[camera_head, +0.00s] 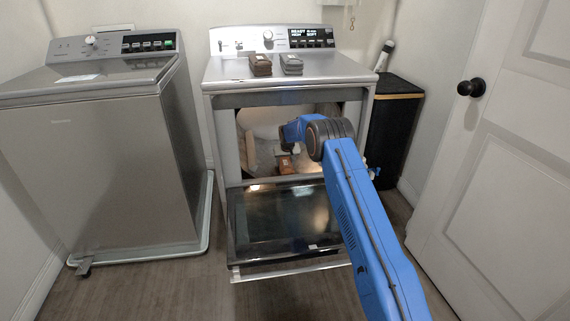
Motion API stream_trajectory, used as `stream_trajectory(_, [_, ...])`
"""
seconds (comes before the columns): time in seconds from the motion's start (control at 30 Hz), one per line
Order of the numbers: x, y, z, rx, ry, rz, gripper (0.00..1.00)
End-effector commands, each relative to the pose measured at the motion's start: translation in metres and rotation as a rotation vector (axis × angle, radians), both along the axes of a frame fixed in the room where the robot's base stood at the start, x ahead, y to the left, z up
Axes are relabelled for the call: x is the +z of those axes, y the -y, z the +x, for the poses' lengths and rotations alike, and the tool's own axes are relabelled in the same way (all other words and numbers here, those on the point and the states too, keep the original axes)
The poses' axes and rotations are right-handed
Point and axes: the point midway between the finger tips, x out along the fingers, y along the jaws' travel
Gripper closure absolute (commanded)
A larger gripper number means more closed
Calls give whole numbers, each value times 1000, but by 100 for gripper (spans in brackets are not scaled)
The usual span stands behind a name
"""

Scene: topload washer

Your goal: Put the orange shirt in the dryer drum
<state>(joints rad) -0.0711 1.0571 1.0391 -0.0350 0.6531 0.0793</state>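The dryer (222,140) stands in the middle with its door (285,212) folded down and open. Its drum (262,122) shows through the front opening. My blue arm reaches from the lower right over the door into the opening. My gripper (285,152) points down just inside the opening, partly hidden and too small to make out its fingers. A small orange patch, which looks like the orange shirt (287,164), shows right below the gripper. I cannot tell whether the gripper holds it or whether it rests on the drum.
A folded brown cloth (260,65) and a folded grey cloth (291,64) lie on the dryer top. A grey washer (110,160) stands at the left. A black bin (392,135) stands close to the dryer's right side. A white door (510,150) is at the far right.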

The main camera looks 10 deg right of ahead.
Motion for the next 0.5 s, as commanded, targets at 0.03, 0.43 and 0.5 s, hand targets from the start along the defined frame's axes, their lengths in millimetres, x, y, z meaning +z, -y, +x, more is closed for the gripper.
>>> stream_trajectory(0.03, [-2, 0, 0, 0, 0, 0, 74])
stream_trajectory(0.43, [-6, 0, 0, 0, 0, 0, 25])
stream_trajectory(0.5, [-6, 0, 0, 0, 0, 0, 25])
